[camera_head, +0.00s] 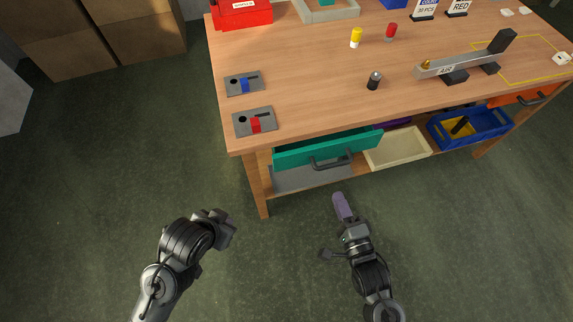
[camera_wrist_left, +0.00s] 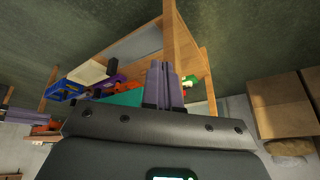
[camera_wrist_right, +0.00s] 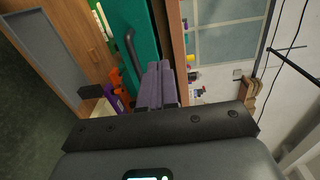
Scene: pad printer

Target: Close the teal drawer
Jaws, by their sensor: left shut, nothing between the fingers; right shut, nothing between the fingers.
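The teal drawer (camera_head: 300,152) sits under the front left of the wooden table, with a dark bar handle (camera_head: 330,163) on its front. Its front appears to stand out from below the tabletop edge; how far is hard to tell. It also shows in the right wrist view (camera_wrist_right: 146,50), with its handle (camera_wrist_right: 130,45) close by. My right gripper (camera_head: 341,205) is shut and empty, its purple fingers pointing at the drawer front from just in front, apparently apart from it. My left gripper (camera_wrist_left: 164,82) is shut and empty, over open floor left of the drawer.
A cream bin (camera_head: 398,148) and a blue crate (camera_head: 470,128) stand on the shelf right of the drawer. An orange drawer (camera_head: 520,96) is at the table's far right. A table leg (camera_head: 258,190) stands left of the teal drawer. The floor in front is clear.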

